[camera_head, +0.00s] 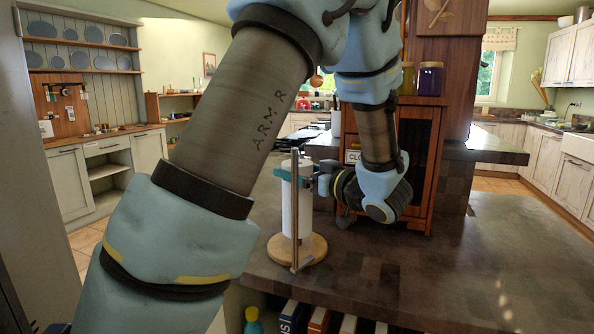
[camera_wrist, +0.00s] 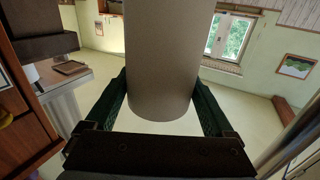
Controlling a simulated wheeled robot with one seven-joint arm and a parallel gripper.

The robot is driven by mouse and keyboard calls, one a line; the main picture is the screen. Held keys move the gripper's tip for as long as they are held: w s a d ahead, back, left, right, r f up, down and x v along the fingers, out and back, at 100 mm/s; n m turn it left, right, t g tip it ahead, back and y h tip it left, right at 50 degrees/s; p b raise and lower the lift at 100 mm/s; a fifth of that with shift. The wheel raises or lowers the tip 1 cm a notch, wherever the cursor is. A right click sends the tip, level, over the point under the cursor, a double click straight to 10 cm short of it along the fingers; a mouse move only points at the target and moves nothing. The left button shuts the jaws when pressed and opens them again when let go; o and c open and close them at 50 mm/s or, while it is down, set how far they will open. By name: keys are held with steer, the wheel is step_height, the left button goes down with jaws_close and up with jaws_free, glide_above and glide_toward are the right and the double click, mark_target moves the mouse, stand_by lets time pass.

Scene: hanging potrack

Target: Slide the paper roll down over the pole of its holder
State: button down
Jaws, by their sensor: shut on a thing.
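The white paper roll (camera_head: 304,212) stands upright at the holder on the dark counter. Its lower end is at or just above the round wooden base (camera_head: 314,250); I cannot tell if they touch. A thin upright rod (camera_head: 295,225) of the holder crosses in front of the roll. The central pole inside the roll is hidden. My gripper (camera_head: 309,182) reaches in from the right and is shut on the roll's upper part. In the wrist view the roll (camera_wrist: 162,60) lies between the two dark green fingers, with one rounded end showing.
The dark counter (camera_head: 400,275) is clear to the right of the holder. A wooden cabinet (camera_head: 418,170) with jars on a shelf stands just behind my wrist. Books (camera_head: 318,320) and a bottle (camera_head: 253,320) sit below the counter's front edge.

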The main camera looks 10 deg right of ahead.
steer(key=shift+f+b, duration=1.05)
steer(key=shift+f, duration=0.7)
jaws_free()
steer(key=shift+s+d, duration=0.1)
steer(key=b+v, duration=0.2)
steer(key=v, duration=0.8)
steer(key=shift+s+d, duration=0.2)
steer(key=shift+r, duration=0.1)
